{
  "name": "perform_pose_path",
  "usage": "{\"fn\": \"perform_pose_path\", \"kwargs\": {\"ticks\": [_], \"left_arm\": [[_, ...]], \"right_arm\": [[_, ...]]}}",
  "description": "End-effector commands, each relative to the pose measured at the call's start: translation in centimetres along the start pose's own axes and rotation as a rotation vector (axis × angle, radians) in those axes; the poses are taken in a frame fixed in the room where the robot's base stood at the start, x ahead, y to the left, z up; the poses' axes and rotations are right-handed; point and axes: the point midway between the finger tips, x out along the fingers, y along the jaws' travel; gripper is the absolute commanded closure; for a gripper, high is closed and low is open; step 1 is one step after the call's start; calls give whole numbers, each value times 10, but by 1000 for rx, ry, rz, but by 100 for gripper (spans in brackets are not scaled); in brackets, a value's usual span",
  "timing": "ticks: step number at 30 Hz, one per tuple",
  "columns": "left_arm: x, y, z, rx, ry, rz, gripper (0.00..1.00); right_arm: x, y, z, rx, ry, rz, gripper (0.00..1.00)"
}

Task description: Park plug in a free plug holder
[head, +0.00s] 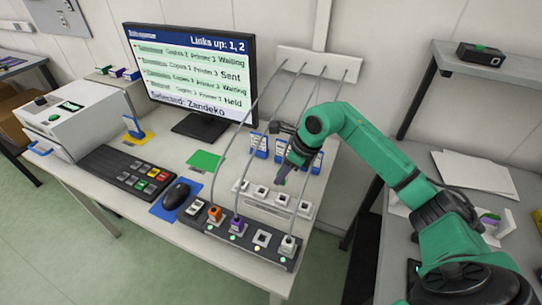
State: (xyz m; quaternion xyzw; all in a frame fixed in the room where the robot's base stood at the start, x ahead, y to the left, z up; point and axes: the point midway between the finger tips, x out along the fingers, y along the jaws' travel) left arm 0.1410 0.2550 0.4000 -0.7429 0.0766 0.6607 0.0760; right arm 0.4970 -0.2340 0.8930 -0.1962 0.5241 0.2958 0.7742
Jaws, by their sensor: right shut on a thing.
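My right gripper (284,174) points down just above the far side of the white plug holder strip (315,211), shut on a small plug that its fingers mostly hide; I cannot tell its colour. The holder strip has several square openings that look empty. In front of it is a dark socket strip (200,228). An orange plug (215,213), a purple plug (238,226) and a light grey plug (288,243) stand upright in it. My left gripper is not in view.
Grey cables hang from a white wall panel (318,64) around my right arm. Blue-and-white holders (258,146) stand behind the strip. A monitor (195,72), keyboard (128,177), mouse (176,195) and boxy white machine (75,118) fill the left. A second table (463,207) is at right.

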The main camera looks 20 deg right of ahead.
Motion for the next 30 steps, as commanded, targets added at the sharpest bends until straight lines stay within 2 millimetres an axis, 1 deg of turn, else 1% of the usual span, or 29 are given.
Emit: {"fn": "perform_pose_path", "kwargs": {"ticks": [2, 4, 5, 9, 11, 13, 16, 18, 22, 25, 30], "left_arm": [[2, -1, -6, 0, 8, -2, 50], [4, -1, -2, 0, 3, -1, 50], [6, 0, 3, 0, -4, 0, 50], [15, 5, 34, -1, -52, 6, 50], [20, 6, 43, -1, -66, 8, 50], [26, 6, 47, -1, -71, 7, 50], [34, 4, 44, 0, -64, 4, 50], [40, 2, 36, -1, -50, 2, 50], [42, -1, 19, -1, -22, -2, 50], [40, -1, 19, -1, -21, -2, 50], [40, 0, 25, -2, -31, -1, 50]], "right_arm": [[2, 0, -1, 0, 1, 0, 100], [5, 0, -2, 0, 1, 1, 100], [7, 0, -3, 0, 1, 1, 100], [20, 0, -8, -1, 1, 2, 100], [27, 0, -12, -1, 1, 2, 100], [36, 0, -15, -1, 1, 2, 100], [46, 1, -19, -1, 0, 2, 100], [51, 0, -21, -2, 1, 0, 100], [52, 0, -22, -2, 0, 0, 100], [52, 0, -22, -2, 0, 0, 100], [52, 0, -22, -2, 1, 1, 100]]}}
